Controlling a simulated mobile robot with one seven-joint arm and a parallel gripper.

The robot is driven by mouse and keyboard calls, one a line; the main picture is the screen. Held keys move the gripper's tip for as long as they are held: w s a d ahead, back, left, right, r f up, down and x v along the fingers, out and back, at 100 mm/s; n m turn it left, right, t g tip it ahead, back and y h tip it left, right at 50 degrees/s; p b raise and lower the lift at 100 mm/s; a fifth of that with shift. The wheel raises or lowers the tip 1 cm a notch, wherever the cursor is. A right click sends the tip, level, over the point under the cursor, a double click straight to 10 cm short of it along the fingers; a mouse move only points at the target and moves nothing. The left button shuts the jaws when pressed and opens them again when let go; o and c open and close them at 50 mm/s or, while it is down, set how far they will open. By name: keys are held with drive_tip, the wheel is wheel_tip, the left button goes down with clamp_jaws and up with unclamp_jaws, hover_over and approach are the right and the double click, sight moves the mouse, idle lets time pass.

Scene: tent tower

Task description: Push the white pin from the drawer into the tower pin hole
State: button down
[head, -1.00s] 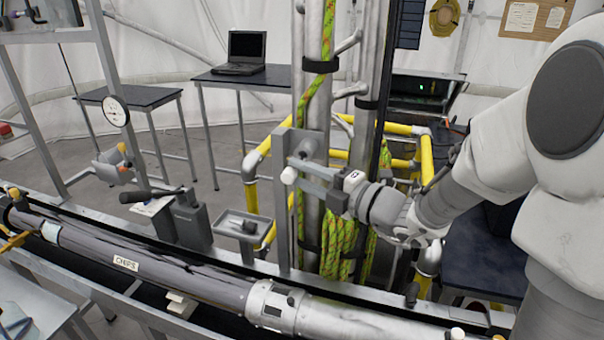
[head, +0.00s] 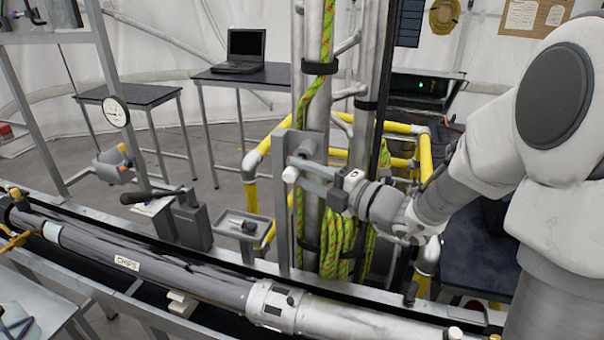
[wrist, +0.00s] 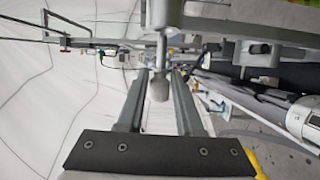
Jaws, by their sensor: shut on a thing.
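The white pin (head: 290,174) shows its pale round end at the tips of my gripper (head: 305,172), in front of the tower's upright grey plate (head: 283,215). In the wrist view a pale pin-like piece (wrist: 158,86) lies between the two fingers of my gripper (wrist: 159,78), in line with a rod running to the top edge. My gripper is shut on the pin. A short grey cylinder (head: 305,148) on the tower bracket sits just above the pin. The pin hole itself cannot be made out, nor can I tell how deep the pin sits.
A small grey tray (head: 243,222) with a dark item is fixed left of the plate. A long grey core tube (head: 180,272) lies across the front. Yellow rails (head: 425,160) and a green-yellow rope (head: 338,235) are close behind my gripper.

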sight(303, 158)
drive_tip(key=shift+w+d+p, duration=0.25)
drive_tip(key=shift+w+p, duration=0.05)
drive_tip(key=shift+w, duration=0.4)
drive_tip(key=shift+w+d+p, duration=0.25)
drive_tip(key=shift+w+d, duration=0.05)
drive_tip(key=shift+w, duration=0.4)
drive_tip(key=shift+w+d+p, duration=0.25)
drive_tip(key=shift+w+p, duration=0.05)
drive_tip(key=shift+w, duration=0.4)
drive_tip(key=shift+c, duration=2.4)
unclamp_jaws()
drive_tip(key=shift+w+r, duration=0.1)
drive_tip(key=b+v, duration=0.1)
drive_tip(key=v, duration=1.6)
drive_tip(key=shift+d, duration=0.2)
